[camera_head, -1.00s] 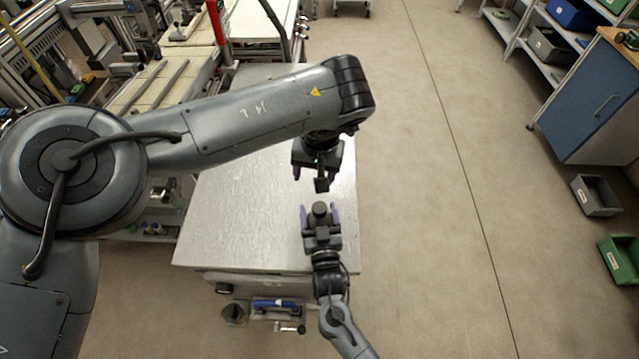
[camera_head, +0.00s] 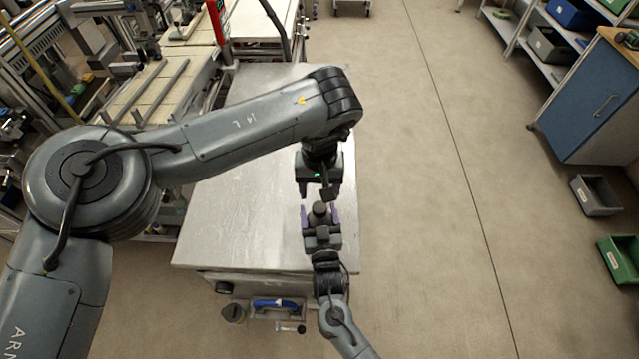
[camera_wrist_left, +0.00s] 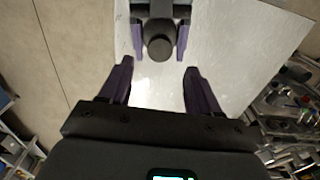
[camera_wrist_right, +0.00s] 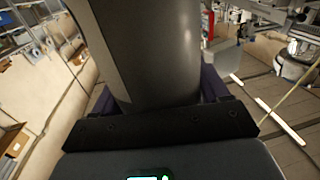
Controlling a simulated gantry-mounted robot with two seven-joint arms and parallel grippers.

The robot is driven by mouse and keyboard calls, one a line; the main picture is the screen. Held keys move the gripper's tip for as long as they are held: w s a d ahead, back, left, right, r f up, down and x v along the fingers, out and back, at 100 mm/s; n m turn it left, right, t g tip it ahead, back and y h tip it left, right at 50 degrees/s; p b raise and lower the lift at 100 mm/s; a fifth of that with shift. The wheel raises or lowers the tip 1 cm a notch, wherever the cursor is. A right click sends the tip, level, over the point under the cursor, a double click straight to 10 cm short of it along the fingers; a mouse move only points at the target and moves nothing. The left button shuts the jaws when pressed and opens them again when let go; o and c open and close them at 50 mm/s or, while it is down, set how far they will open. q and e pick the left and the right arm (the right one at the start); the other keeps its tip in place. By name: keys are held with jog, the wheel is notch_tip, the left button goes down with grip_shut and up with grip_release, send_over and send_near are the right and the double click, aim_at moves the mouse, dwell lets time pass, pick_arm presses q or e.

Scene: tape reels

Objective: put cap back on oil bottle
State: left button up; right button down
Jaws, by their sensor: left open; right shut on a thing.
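The dark grey oil bottle (camera_wrist_right: 150,50) fills the middle of the right wrist view. My right gripper (camera_head: 319,211) is shut on the bottle over the near part of the table. A dark round top, which looks like the cap (camera_wrist_left: 159,47), shows at the bottle's end in the left wrist view, between the right gripper's purple fingers. I cannot tell whether it is fully seated. My left gripper (camera_wrist_left: 158,72) is open and empty. Its fingers point toward the round top, with a gap between them. In the head view the left gripper (camera_head: 319,190) is just beyond the bottle.
The pale metal table (camera_head: 230,225) has a bare top left of the grippers. Rails and machinery stand at the far left. A blue-handled tool (camera_head: 275,303) lies below the table's near edge. A blue cabinet (camera_head: 600,100) and bins stand far right, across open floor.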

aim_at(319, 207)
pick_arm(q)
jog(key=shift+f, duration=3.3)
